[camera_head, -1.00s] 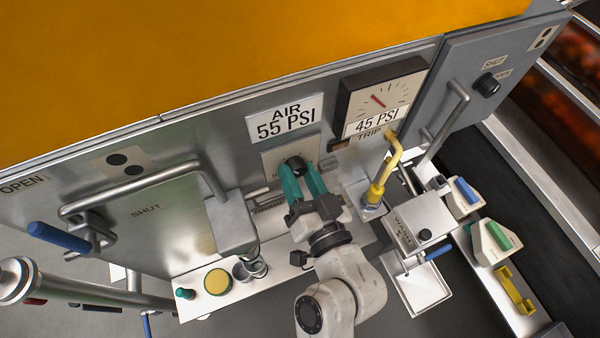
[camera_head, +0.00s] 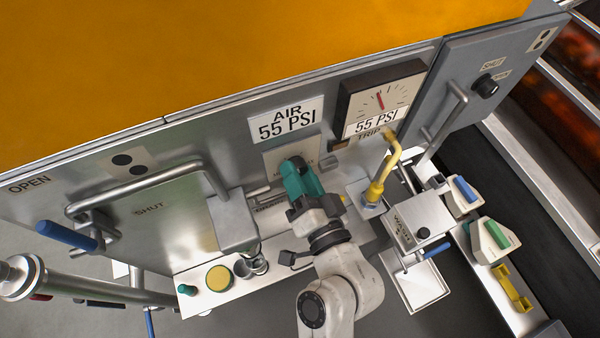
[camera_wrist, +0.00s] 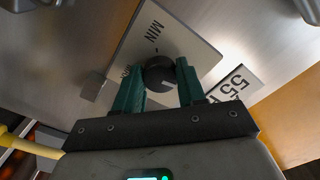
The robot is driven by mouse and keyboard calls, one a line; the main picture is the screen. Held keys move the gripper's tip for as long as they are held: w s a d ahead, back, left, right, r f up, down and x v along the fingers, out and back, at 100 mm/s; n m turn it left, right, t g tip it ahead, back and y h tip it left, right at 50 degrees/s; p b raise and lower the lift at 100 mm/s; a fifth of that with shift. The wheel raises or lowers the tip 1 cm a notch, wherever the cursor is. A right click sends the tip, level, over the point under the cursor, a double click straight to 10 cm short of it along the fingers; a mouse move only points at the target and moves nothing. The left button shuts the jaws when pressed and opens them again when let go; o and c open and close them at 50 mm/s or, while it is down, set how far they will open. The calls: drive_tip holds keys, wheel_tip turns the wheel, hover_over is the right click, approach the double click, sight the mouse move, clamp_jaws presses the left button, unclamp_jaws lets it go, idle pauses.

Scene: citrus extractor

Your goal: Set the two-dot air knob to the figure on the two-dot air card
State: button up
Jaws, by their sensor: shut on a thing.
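The black air knob (camera_wrist: 160,72) sits on a plate with MIN lettering (camera_wrist: 153,32) in the wrist view. My gripper (camera_wrist: 159,85) has its green fingers shut on the knob, one on each side. In the head view my gripper (camera_head: 296,166) reaches the panel and mostly covers the knob. The white air card (camera_head: 286,119) above it reads AIR 55 PSI. A two-dot label (camera_head: 129,162) is on the panel at left.
A yellow lever (camera_head: 386,170) stands just right of my gripper, near a grey box (camera_head: 418,222).

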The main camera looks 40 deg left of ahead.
drive_tip(key=o, duration=1.1)
drive_tip(key=shift+c, duration=0.2)
drive_tip(key=b+v, duration=0.3)
drive_tip(key=v, duration=0.8)
drive_tip(key=shift+w, duration=0.15)
